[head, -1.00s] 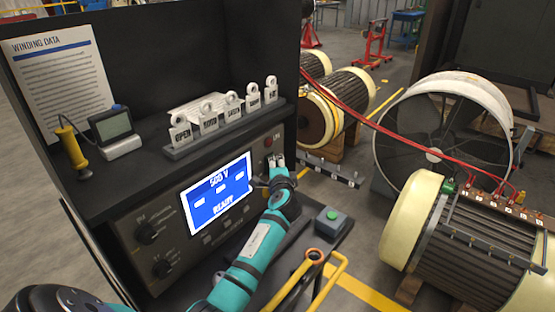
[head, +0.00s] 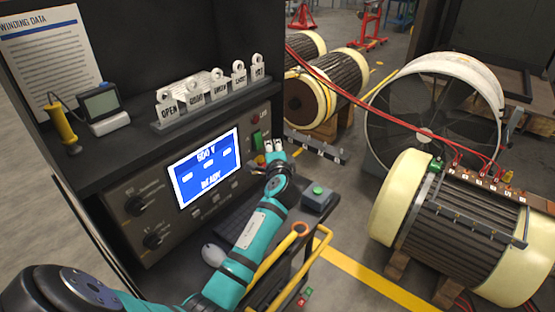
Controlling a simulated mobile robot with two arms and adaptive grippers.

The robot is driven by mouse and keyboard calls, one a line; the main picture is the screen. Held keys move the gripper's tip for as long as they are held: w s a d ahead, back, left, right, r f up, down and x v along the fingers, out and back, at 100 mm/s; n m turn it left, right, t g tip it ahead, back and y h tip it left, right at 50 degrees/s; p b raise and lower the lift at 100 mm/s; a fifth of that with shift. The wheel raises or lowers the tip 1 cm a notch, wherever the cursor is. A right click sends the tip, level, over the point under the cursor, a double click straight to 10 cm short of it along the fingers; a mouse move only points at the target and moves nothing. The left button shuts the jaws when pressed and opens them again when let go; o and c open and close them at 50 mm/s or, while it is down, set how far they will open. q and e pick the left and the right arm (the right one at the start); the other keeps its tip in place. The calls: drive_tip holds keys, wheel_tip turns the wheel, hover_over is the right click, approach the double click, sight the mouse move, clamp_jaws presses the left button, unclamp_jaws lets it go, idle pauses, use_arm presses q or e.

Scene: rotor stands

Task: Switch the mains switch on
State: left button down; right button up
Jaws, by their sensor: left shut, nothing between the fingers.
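The dark tester panel (head: 118,180) carries a lit blue screen (head: 206,167) with a voltage line and READY. A green switch (head: 257,139), which looks like the mains switch, is on the right part of the panel, below a small red lamp (head: 255,119). I cannot tell its position for certain. My left gripper (head: 273,147) is shut and empty, just right of and below the green switch. In this view its tips lie close to the panel's right edge; I cannot tell whether they touch it. My right gripper is not in view.
Label tags (head: 212,93) stand on the shelf above the panel. A grey box with a green button (head: 318,191) lies right of my wrist. A yellow rail (head: 292,275) runs below my arm. Red cables lead to a motor stator (head: 465,225) at right.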

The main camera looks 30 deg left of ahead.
use_arm(q)
drive_tip(key=b+v, duration=0.1)
drive_tip(key=v, duration=0.5)
drive_tip(key=shift+r, duration=0.15)
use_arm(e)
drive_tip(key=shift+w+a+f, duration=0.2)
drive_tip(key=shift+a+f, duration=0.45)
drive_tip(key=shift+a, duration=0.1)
use_arm(q)
drive_tip(key=shift+d, duration=0.15)
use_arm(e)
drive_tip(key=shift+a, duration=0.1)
